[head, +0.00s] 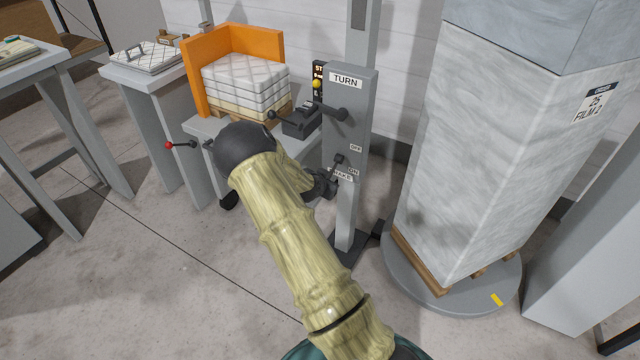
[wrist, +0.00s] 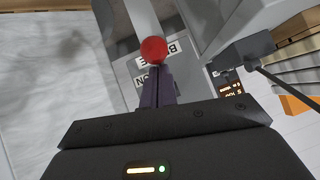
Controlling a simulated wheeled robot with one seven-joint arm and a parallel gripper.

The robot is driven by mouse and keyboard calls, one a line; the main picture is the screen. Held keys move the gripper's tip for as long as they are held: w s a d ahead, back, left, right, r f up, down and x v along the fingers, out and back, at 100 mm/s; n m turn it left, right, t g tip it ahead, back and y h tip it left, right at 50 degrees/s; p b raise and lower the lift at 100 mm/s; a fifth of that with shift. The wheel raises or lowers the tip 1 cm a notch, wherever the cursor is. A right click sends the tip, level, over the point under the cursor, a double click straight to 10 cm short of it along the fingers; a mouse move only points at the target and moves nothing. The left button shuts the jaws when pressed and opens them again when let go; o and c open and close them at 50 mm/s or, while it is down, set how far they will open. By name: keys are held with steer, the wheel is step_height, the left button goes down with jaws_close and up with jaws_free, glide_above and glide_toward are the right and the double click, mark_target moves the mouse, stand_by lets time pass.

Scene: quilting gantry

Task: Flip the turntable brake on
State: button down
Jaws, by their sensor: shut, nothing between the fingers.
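The grey post (head: 345,110) carries a TURN sign, OFF and ON labels and a partly covered BRAKE label (head: 343,177). A small dark lever part (head: 339,158) shows between OFF and ON. My gripper (head: 333,180) is low at the post's front, beside the ON and BRAKE labels. In the wrist view its shut fingers (wrist: 157,78) point at a red ball knob (wrist: 154,50), close in front of the BRAKE and ON labels, which appear upside down. Whether the tips touch the knob I cannot tell. The round turntable (head: 410,282) bears a tall wrapped load (head: 480,150).
A dark-knobbed lever (head: 340,114) sticks out under the TURN sign. Left of the post, a grey table holds quilted pads (head: 245,85) and an orange corner guard (head: 205,55). A red-knobbed handle (head: 169,145) sticks out there. Floor is clear at lower left.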

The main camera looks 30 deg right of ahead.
steer(key=shift+s+f, duration=0.2)
steer(key=shift+f, duration=0.25)
steer(key=shift+a+r+p, duration=0.1)
steer(key=shift+r+p, duration=0.35)
steer(key=shift+r, duration=0.05)
steer(key=f+p+v, duration=0.1)
steer(key=p+v, duration=0.1)
steer(key=v, duration=1)
steer(key=shift+s+a+r+p, duration=0.25)
steer(key=shift+s+a+p, duration=0.15)
steer(key=shift+s, duration=0.05)
steer(key=shift+a, duration=0.1)
